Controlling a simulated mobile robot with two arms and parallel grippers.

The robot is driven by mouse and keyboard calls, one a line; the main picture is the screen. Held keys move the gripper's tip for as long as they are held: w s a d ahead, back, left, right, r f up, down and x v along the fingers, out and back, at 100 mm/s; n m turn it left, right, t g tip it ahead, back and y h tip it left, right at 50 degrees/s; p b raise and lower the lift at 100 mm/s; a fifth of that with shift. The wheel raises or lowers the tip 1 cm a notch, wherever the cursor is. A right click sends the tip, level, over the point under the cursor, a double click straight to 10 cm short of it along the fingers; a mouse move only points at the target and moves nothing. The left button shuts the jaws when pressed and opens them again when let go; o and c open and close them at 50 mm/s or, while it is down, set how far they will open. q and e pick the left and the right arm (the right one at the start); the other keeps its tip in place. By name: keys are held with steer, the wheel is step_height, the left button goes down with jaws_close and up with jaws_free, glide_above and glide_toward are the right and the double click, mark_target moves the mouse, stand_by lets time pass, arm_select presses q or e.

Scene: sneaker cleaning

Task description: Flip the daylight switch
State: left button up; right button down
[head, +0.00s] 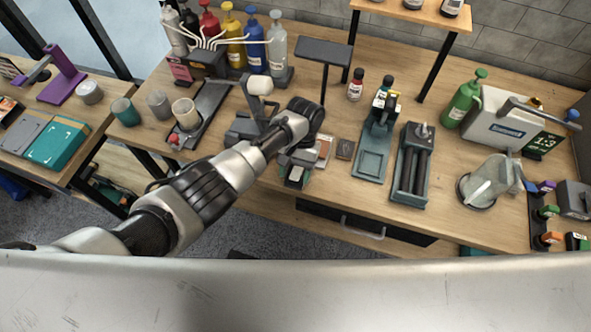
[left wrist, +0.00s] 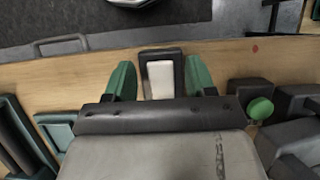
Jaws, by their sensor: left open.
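A switch with a white rocker in a dark frame (left wrist: 161,78) lies near the table's front edge in the left wrist view. The gripper's body hides the far part of the switch. A flat dark lamp panel (head: 325,52) stands on a post behind the gripper. My right gripper is not in view.
A drawer handle (head: 362,230) is below the front edge. Right of the gripper are a teal stand (head: 372,165) and a dark roller unit (head: 411,167). Several pump bottles, including a blue one (head: 255,52), stand at the back left. A cream cup (head: 186,113) is left of my arm.

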arm_select(q)
steer(key=shift+r, duration=0.1)
steer(key=b+v, duration=0.2)
steer(key=v, duration=0.8)
steer(key=shift+r, duration=0.35)
steer(key=shift+f, duration=0.1)
